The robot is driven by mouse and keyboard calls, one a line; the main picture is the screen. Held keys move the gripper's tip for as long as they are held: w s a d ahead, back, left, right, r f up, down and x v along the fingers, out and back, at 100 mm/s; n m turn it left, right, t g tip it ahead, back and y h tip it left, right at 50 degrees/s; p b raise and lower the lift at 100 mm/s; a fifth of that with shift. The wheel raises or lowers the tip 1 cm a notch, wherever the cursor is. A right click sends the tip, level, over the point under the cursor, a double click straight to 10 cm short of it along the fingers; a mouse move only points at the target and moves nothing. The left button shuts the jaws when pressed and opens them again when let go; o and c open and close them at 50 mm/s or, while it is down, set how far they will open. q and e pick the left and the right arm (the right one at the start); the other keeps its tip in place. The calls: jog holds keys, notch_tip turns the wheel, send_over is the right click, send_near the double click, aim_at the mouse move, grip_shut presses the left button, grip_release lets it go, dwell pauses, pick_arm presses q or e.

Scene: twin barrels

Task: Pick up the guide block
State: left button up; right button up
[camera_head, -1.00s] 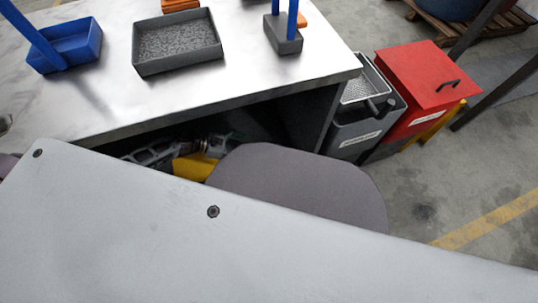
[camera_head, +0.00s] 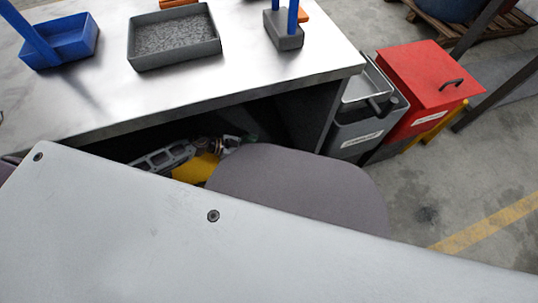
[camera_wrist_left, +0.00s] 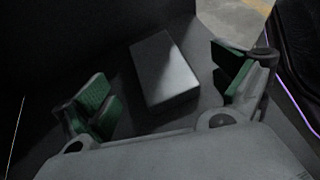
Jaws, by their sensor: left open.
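A plain grey rectangular block (camera_wrist_left: 163,70), which looks like the guide block, lies in the dim space below the bench in the left wrist view. My left gripper (camera_wrist_left: 162,84) is open, with a green-padded finger on each side of the block. Gaps show between the block and both fingers; I cannot tell how far the gripper is above it. In the head view my left gripper (camera_head: 232,142) shows partly in the shadow under the bench, and the block is hidden there. My right gripper is not in view.
The metal bench (camera_head: 270,72) overhangs the dark space. On it are a blue tray (camera_head: 66,45), a grey tray (camera_head: 174,55) and a grey base with blue posts (camera_head: 285,38). A grey bin (camera_head: 366,120) and a red bin (camera_head: 425,85) stand right of it.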

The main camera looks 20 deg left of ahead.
aim_at(268, 154)
pick_arm(q)
jog(key=shift+b+x, duration=0.85)
jog(key=shift+x, duration=0.7)
jog(key=shift+b+x, duration=0.3)
jog(key=shift+x, duration=0.7)
jog(key=c, duration=0.4)
grip_shut()
jog(key=shift+w+r, duration=0.15)
